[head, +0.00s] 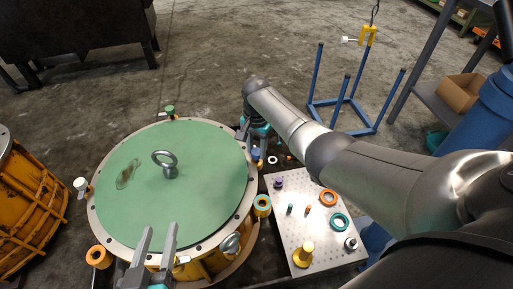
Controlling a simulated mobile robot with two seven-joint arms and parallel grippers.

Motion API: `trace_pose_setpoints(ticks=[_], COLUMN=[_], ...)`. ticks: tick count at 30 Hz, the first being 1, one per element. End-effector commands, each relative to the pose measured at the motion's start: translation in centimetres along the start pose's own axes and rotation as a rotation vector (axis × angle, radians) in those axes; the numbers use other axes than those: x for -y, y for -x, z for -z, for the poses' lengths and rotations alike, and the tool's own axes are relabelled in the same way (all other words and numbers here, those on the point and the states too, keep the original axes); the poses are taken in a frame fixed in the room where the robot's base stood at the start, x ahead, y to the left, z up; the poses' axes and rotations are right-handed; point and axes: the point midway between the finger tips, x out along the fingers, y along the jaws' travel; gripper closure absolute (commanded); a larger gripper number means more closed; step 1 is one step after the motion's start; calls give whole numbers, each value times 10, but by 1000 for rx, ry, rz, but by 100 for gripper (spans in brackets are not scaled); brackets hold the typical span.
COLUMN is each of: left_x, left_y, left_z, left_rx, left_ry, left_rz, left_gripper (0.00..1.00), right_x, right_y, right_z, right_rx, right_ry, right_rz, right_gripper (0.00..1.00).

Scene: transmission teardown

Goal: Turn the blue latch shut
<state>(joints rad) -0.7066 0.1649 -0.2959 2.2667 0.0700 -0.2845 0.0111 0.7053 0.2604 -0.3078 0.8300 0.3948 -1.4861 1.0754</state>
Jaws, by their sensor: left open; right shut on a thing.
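The blue latch (257,154) is at the right rim of a round drum with a green lid (200,170). It is small and partly hidden by my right gripper and arm. My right gripper (243,128) is at the rim right by the latch and shut on it, though the contact itself is hard to see. I cannot tell the latch's angle. My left gripper (160,228) is open and empty, over the near edge of the lid, with its fingers pointing away from me.
A lifting eye (167,164) stands on the lid. Other latches at the rim include a green one (169,111) and an orange one (99,257). A perforated plate (290,238) with rings and pegs lies right of the drum. A blue stand (346,103) is behind.

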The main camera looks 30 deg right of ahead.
Motion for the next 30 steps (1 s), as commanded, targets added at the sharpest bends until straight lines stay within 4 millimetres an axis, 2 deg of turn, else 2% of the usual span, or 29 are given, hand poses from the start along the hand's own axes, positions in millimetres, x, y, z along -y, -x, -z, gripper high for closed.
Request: trace_pose_setpoints(ticks=[7,14,30], left_x=[9,24,55], left_y=[0,7,41], left_z=[0,-7,-19], left_rx=[79,241,574], left_ry=[-17,-38,-53], left_rz=[23,64,162], left_gripper=[50,50,50], right_x=[-1,-1,0], right_y=[1,2,1], right_z=[0,0,0], right_rx=[1,1,1], right_ry=[62,197,667], right_rz=[-2,-3,-1], right_gripper=[100,100,100])
